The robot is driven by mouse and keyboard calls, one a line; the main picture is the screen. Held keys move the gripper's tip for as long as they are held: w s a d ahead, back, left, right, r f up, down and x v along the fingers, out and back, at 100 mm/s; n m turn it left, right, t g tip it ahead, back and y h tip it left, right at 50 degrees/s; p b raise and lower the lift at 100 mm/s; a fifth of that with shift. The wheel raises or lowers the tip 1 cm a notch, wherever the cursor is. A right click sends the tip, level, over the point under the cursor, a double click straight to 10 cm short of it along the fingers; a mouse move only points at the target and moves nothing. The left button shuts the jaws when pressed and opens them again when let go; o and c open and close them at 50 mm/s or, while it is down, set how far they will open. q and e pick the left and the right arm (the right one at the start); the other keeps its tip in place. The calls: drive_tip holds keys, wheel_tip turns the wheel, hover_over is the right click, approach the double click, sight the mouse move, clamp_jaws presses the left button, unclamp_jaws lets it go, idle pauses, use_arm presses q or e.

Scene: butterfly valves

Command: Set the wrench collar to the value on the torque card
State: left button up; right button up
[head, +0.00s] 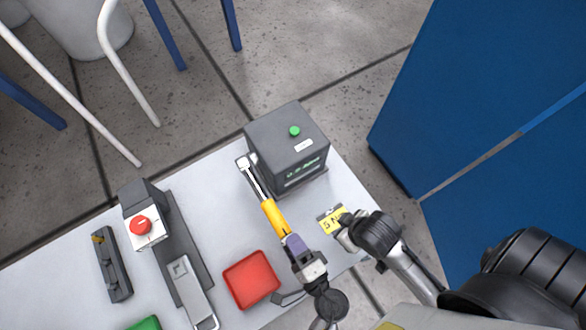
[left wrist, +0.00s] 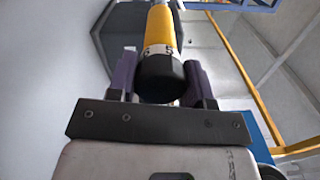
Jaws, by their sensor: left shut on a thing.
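The torque wrench (head: 273,218) has a yellow handle and a metal head that lies against the dark tester box. My left gripper (head: 293,246), with purple fingers, is shut on the black end of the wrench. In the left wrist view, the fingers (left wrist: 158,80) sit either side of the black collar (left wrist: 161,76). A white ring with dark figures (left wrist: 158,50) shows above it; one looks like a 5. The yellow torque card (head: 330,221) reads "5 N", its right part hidden by my right gripper (head: 344,236). I cannot tell whether that gripper holds the card.
The dark tester box (head: 289,146) has a green button and a lit display. A red tray (head: 251,279), a fixture with a red button (head: 141,224) and a dark rack (head: 111,264) stand left on the white table (head: 218,228). A blue cabinet (head: 455,90) is at right.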

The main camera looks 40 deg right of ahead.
use_arm(q)
drive_tip(key=m+p, duration=0.3)
drive_tip(key=m, duration=0.3)
drive_tip(key=shift+r+m, duration=0.1)
drive_tip(key=shift+m, duration=0.2)
drive_tip(key=m+p, duration=0.2)
drive_tip(key=m, duration=0.2)
drive_tip(key=shift+m+p, duration=0.65)
drive_tip(key=shift+m, duration=0.65)
drive_tip(key=o, duration=0.9)
drive_tip(key=shift+s+a+f+b, duration=0.15)
drive_tip(key=shift+s+b, duration=0.35)
drive_tip(key=shift+s, duration=1.8)
drive_tip(key=shift+s+a+f+b, duration=0.1)
drive_tip(key=shift+s+b, duration=0.4)
drive_tip(key=shift+s, duration=1.85)
drive_tip(key=shift+s+a+f+b, duration=0.15)
drive_tip(key=shift+s+b, duration=0.35)
drive_tip(key=shift+s, duration=1.8)
